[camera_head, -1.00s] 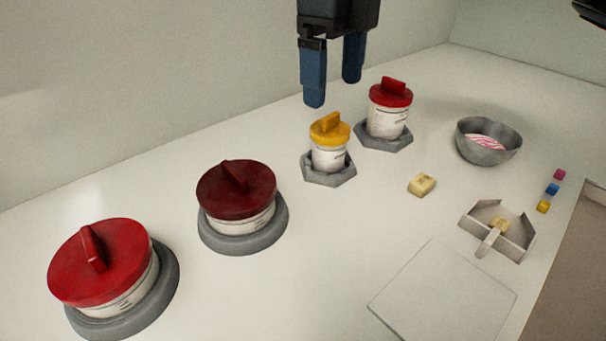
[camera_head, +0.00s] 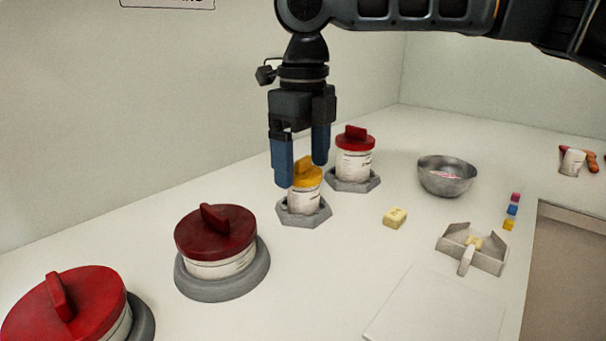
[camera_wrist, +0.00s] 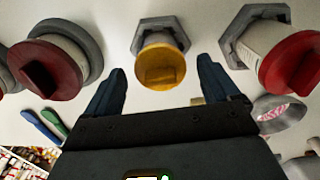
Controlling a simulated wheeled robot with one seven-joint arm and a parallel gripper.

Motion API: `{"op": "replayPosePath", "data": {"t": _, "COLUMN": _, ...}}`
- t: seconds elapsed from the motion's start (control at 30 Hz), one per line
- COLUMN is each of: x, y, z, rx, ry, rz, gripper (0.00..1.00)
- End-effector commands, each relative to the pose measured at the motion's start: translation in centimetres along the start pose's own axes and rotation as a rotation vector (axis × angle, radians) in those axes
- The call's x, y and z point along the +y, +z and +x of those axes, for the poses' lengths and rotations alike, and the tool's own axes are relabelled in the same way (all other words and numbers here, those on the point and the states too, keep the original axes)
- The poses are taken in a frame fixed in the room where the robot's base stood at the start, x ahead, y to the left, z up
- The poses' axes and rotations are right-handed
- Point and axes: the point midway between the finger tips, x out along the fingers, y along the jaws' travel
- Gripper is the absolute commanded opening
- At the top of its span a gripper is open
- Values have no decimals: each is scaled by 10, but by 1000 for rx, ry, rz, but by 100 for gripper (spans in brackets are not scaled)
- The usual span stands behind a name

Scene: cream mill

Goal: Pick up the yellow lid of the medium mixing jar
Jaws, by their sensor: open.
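The yellow lid (camera_head: 307,174) with its raised grip bar sits on a white jar (camera_head: 304,199) in a grey hexagonal holder (camera_head: 294,217). My gripper (camera_head: 301,177) is open and points down, its two blue fingers close to the lid in the head view. The left finger partly covers the lid's left edge. In the wrist view the yellow lid (camera_wrist: 160,66) shows ahead of the gap between the open fingers (camera_wrist: 160,80), with nothing held between them. I cannot tell the exact height of the fingertips over the lid.
A red-lidded jar (camera_head: 355,150) in a hexagonal holder stands close behind to the right. Two larger dark-red and red-lidded jars (camera_head: 217,237) stand in round holders at left. A grey bowl (camera_head: 447,177), a yellow block (camera_head: 395,218) and a scoop tray (camera_head: 472,249) lie to the right.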

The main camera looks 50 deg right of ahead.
Motion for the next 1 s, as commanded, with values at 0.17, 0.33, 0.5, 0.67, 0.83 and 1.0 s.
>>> {"op": "replayPosePath", "data": {"t": 0.17, "x": 0, "y": 0, "z": 2, "rx": 0, "ry": 0, "rz": 0, "gripper": 89}}
{"op": "replayPosePath", "data": {"t": 0.33, "x": 0, "y": 0, "z": 2, "rx": 0, "ry": 0, "rz": 0, "gripper": 80}}
{"op": "replayPosePath", "data": {"t": 0.5, "x": 0, "y": 0, "z": 2, "rx": 0, "ry": 0, "rz": 0, "gripper": 64}}
{"op": "replayPosePath", "data": {"t": 0.67, "x": 0, "y": 0, "z": 2, "rx": 0, "ry": 0, "rz": 0, "gripper": 48}}
{"op": "replayPosePath", "data": {"t": 0.83, "x": 0, "y": 0, "z": 2, "rx": 0, "ry": 0, "rz": 0, "gripper": 37}}
{"op": "replayPosePath", "data": {"t": 1.0, "x": 0, "y": 0, "z": 2, "rx": 0, "ry": 0, "rz": 0, "gripper": 37}}
